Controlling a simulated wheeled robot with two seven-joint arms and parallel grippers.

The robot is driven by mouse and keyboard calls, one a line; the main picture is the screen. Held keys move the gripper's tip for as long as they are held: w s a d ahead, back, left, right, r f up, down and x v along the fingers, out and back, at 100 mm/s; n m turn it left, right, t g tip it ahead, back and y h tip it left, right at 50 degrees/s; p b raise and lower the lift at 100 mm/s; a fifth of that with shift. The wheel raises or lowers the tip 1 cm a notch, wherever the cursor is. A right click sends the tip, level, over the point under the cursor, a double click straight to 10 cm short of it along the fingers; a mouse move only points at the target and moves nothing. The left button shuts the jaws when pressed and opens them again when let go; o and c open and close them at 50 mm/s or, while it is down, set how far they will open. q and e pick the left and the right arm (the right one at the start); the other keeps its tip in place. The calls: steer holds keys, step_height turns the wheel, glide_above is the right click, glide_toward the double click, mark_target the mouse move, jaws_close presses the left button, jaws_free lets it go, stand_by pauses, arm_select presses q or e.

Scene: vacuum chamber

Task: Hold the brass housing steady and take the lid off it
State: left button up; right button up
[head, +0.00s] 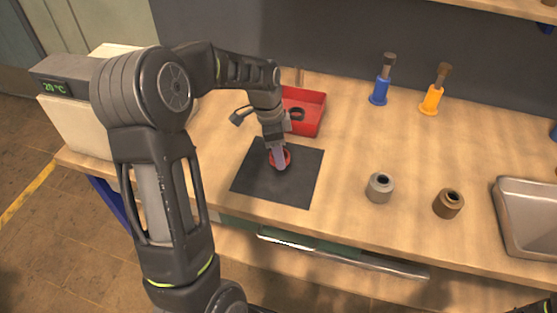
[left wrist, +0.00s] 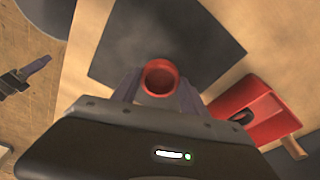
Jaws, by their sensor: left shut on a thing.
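My left gripper (head: 277,156) points down over the dark mat and is shut on a red round part (head: 281,160). In the left wrist view this red part (left wrist: 160,78) looks like a hollow cup or ring between the two fingers (left wrist: 160,88). It is at the mat; whether it touches the mat is unclear. A brownish, brass-like cylinder (head: 448,204) with a dark top opening stands upright on the bench at the right, apart from my gripper. I cannot make out a separate lid on it. My right gripper is not in view.
The dark mat (head: 254,188) lies on the wooden bench. A red tray (head: 313,108) holding a dark ring is behind it. A grey cylinder (head: 379,188), blue brush (head: 381,86), orange brush (head: 433,96) and metal sink (head: 525,222) are to the right.

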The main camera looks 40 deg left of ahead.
arm_select(q)
steer(key=shift+f, duration=1.85)
steer(key=shift+f, duration=0.1)
steer(key=shift+f, duration=0.15)
steer(key=o, duration=1.5)
steer(key=shift+o, duration=0.2)
steer(key=shift+r, duration=0.2)
step_height(320, 180, up, 12)
steer(key=s+a, duration=0.1)
steer(key=shift+a, duration=0.15)
